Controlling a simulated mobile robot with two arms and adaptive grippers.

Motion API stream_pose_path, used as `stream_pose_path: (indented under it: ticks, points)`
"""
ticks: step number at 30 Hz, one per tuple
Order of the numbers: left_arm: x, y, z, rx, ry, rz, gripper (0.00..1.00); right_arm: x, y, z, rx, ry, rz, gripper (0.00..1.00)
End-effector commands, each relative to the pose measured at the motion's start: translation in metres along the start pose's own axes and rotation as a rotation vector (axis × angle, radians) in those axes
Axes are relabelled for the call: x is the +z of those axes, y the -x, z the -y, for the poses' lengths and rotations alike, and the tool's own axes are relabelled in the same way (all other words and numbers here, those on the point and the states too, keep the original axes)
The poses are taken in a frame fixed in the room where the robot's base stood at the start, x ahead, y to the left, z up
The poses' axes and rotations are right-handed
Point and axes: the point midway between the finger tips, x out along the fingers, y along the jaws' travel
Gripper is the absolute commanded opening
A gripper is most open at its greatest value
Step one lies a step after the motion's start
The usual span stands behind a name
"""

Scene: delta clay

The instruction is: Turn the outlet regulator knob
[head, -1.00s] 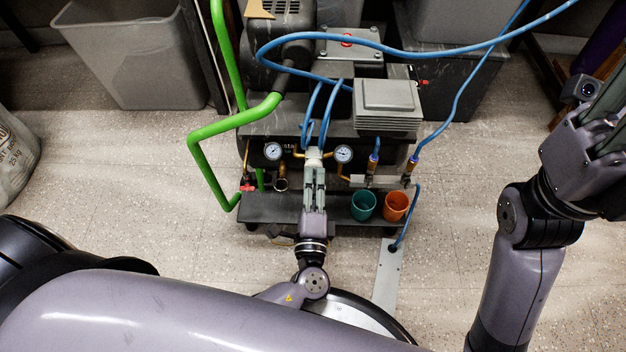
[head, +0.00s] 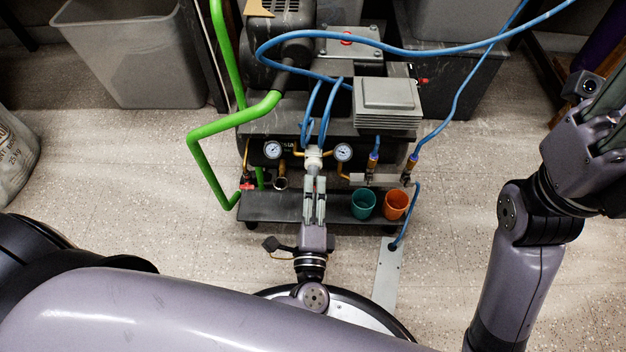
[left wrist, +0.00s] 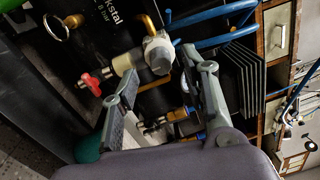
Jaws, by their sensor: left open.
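The outlet regulator knob (head: 313,158) is a small whitish knob at the front of the dark compressor (head: 345,125), between two round gauges. In the left wrist view the knob (left wrist: 158,52) is pale and sits on a pipe fitting. My left gripper (head: 315,182) is open and empty, just in front of the knob and apart from it. In the left wrist view its fingers (left wrist: 160,78) stand to either side below the knob. My right gripper (head: 608,105) is at the right edge, partly cut off, far from the knob.
A left gauge (head: 272,150) and a right gauge (head: 343,152) flank the knob. A red valve handle (head: 247,187) is at left. A teal cup (head: 363,205) and an orange cup (head: 396,205) stand on the front shelf (head: 285,208). Blue hoses and a green pipe (head: 205,170) run nearby.

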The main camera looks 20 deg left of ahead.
Motion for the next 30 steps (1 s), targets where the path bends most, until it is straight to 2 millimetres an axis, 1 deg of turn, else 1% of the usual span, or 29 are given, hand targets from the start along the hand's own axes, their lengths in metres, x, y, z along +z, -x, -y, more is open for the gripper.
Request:
stream_pose_path:
  ticks: [1,6,9,12,15,18,30]
  points:
    - [0.000,0.013,-0.002,0.005,-0.001,-0.004,0.42,0.000,0.000,0.000,0.000,0.000,0.001,0.40]
    - [-0.001,0.049,-0.001,0.003,0.000,-0.003,0.42,0.000,0.000,0.000,0.000,0.000,0.001,0.40]
    - [0.000,0.067,-0.001,0.003,0.000,-0.002,0.42,0.000,0.000,0.000,0.000,0.000,0.001,0.40]
    - [0.000,0.079,-0.001,0.002,-0.001,-0.001,0.42,0.000,0.000,0.000,0.000,0.000,0.001,0.40]
    - [0.000,0.087,0.000,0.001,0.000,-0.001,0.42,0.000,0.000,0.000,0.000,0.000,0.001,0.40]
    - [0.000,0.089,0.000,0.000,0.001,-0.001,0.42,0.000,0.000,0.000,0.000,0.000,0.001,0.40]
    - [0.000,0.089,0.000,0.000,0.000,-0.001,0.42,0.000,0.000,0.000,0.000,-0.001,0.002,0.40]
